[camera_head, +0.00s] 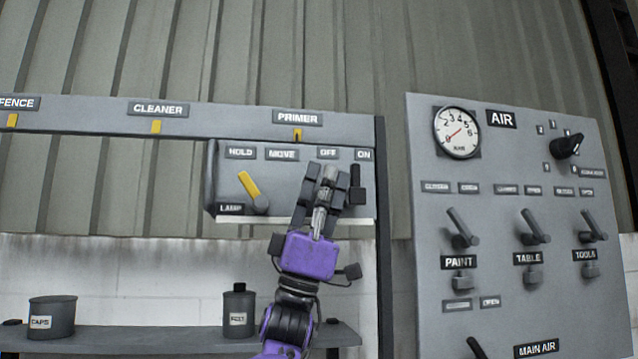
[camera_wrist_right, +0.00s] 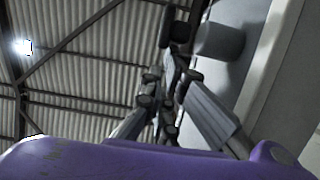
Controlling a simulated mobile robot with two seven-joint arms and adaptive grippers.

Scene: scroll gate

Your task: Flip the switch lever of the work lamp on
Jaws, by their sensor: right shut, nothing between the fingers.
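The lamp box (camera_head: 228,190) hangs under the rail and has a LAMP label at its lower left. Its top edge carries the labels HOLD, MOVE, OFF and ON. A yellow lever (camera_head: 249,185) sits at its left, tilted up to the left. A dark switch lever (camera_head: 355,182) stands near upright below the ON label, at the box's right end. My right gripper (camera_head: 328,172) is shut and empty in front of the box, just left of the dark lever in the picture. I cannot tell whether they touch. My left gripper is not in view.
The grey AIR panel (camera_head: 490,185) with its gauge (camera_head: 457,132) and several levers stands to the right. A dark post (camera_head: 383,250) is close to the right of the lamp box. Below, a shelf (camera_head: 150,341) bears two cans.

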